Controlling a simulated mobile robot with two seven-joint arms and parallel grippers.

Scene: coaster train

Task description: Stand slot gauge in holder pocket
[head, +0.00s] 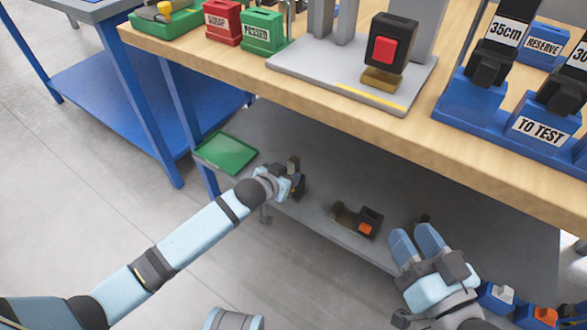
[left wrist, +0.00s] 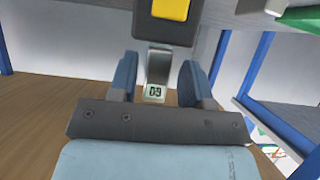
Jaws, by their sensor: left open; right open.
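In the left wrist view a bright metal strip (left wrist: 158,72) with a small dark-on-white number label runs into a dark block with a yellow patch (left wrist: 171,9); it may be the slot gauge. The strip lies between the fingers of my left gripper (left wrist: 157,78), which are open with visible gaps either side. In the head view my left gripper (head: 291,178) is low at the lower shelf, beside a small upright piece. My right gripper (head: 414,233) is open and empty over the shelf's front edge. I cannot tell which pocket is the holder pocket.
A dark block with an orange patch (head: 366,223) and a green tray (head: 226,153) are on the grey lower shelf (head: 330,170).

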